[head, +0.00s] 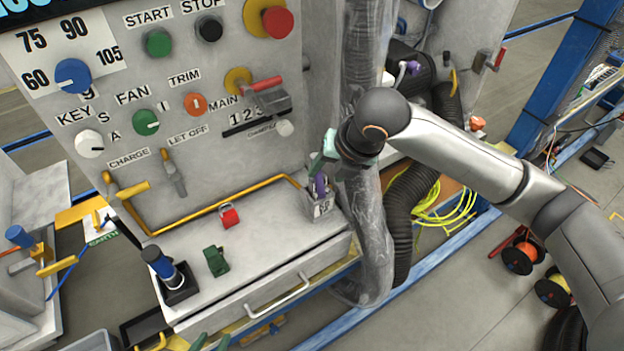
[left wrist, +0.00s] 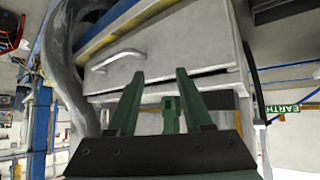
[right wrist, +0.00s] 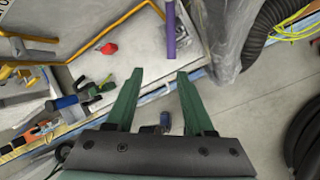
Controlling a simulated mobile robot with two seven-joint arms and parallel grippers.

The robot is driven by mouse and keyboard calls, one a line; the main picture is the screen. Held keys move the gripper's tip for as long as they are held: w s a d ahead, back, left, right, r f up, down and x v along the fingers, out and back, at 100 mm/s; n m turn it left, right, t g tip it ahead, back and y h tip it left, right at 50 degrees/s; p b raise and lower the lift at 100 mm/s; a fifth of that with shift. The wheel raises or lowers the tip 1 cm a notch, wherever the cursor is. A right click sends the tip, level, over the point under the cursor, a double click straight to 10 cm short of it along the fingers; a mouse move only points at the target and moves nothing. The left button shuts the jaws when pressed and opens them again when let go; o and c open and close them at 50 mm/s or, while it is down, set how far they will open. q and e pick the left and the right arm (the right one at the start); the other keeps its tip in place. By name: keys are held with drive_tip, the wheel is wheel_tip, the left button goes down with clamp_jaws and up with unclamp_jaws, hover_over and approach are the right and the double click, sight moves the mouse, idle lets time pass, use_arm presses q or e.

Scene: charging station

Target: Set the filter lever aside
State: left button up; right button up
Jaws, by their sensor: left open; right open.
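A purple upright handle (head: 320,186) stands in a small grey labelled holder (head: 322,206) at the right end of the cabinet ledge. A second purple handle (head: 410,67) sits on the black housing behind my right arm. I cannot tell for sure which is the filter lever. My right gripper (head: 322,160) is open, just above the holder in the head view. In the right wrist view a purple handle (right wrist: 170,32) is beyond the open, empty fingertips (right wrist: 158,76). My left gripper (head: 210,343) is open at the bottom edge, below the drawer front (left wrist: 150,60) in its wrist view (left wrist: 158,74).
The ledge (head: 270,230) carries a red padlock (head: 229,217), a green clip-like piece (head: 215,261) and a blue-handled lever (head: 160,264) on a black base. A yellow rail (head: 200,213) runs along its back. A wrapped grey duct (head: 372,230) stands right of the ledge.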

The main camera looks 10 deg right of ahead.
sight(321, 185)
drive_tip(key=shift+n+h, duration=0.4)
drive_tip(key=shift+n, duration=0.5)
drive_tip(key=x, duration=0.7)
drive_tip(key=w+d+x, duration=0.1)
drive_tip(key=x, duration=0.2)
drive_tip(key=shift+w+d+f+b, duration=0.15)
drive_tip(key=shift+f+b, duration=0.05)
drive_tip(key=shift+b, duration=0.15)
clamp_jaws()
idle(0.4)
